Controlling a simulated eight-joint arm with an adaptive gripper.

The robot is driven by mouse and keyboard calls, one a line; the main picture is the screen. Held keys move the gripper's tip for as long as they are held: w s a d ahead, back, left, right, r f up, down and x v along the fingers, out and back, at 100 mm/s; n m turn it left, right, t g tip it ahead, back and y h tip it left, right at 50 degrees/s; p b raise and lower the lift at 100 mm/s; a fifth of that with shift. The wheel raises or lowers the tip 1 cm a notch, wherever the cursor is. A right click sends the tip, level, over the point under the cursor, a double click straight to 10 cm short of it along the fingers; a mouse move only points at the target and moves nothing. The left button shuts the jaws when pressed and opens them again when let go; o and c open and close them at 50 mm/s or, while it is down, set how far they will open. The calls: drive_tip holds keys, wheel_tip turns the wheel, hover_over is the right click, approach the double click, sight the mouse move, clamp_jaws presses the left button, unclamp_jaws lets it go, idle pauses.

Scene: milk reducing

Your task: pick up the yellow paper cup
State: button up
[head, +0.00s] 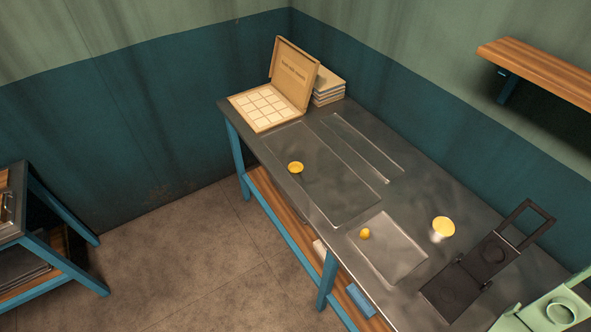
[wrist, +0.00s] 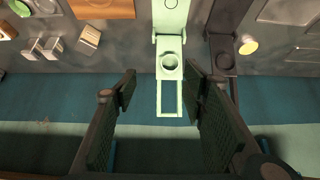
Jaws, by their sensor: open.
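A cup with a round yellow top and a pale side (head: 443,227) stands on the dark metal table in the head view, left of a black hinged device. It also shows in the wrist view (wrist: 247,44), small, at the upper right. A second round yellow piece (head: 296,168) sits in a recessed panel farther back, and a smaller yellow piece (head: 365,234) lies on a grey tray; I cannot tell whether these are cups. My gripper (wrist: 160,88) is open and empty in the wrist view, apart from the cup. It is not visible in the head view.
The black device (head: 488,258) with its raised handle frame stands beside the cup. A pale green device (head: 555,310) is at the near right, and shows between my fingers (wrist: 171,40). An open box (head: 295,72) stands at the table's far end. A wooden shelf (head: 545,68) juts from the right wall.

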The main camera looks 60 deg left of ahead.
drive_tip(key=w+a+r+m+g+y, duration=0.1)
drive_tip(key=w+a+r, duration=0.2)
drive_tip(key=w+a, duration=0.55)
drive_tip(key=w+a+r+g+y, duration=0.15)
drive_tip(key=w+a, duration=0.35)
drive_tip(key=a, duration=0.6)
drive_tip(key=w+a+f+g, duration=0.1)
drive_tip(key=w+a+f, duration=0.15)
drive_tip(key=a, duration=0.95)
drive_tip(key=w+a+f+g, duration=0.1)
drive_tip(key=w+a, duration=0.2)
drive_tip(key=a, duration=0.9)
drive_tip(key=s+a+f+m+g+h, duration=0.15)
drive_tip(key=a+f, duration=0.25)
drive_tip(key=a, duration=0.5)
drive_tip(key=s+a+f+t+y, duration=0.1)
drive_tip(key=s+a+f, duration=0.2)
drive_tip(key=a, duration=0.6)
drive_tip(key=s+a+f+g+h, duration=0.15)
drive_tip(key=a+f, duration=0.25)
drive_tip(key=a, duration=0.6)
drive_tip(key=s+a+f, duration=0.7)
drive_tip(key=s+a, duration=0.1)
drive_tip(key=a, duration=0.1)
drive_tip(key=s+a+f+m, duration=0.1)
drive_tip(key=s+a+f, duration=0.6)
drive_tip(key=a, duration=0.3)
drive_tip(key=shift+s+h, duration=0.35)
drive_tip(key=shift+f+g, duration=0.1)
drive_tip(key=shift+g, duration=0.15)
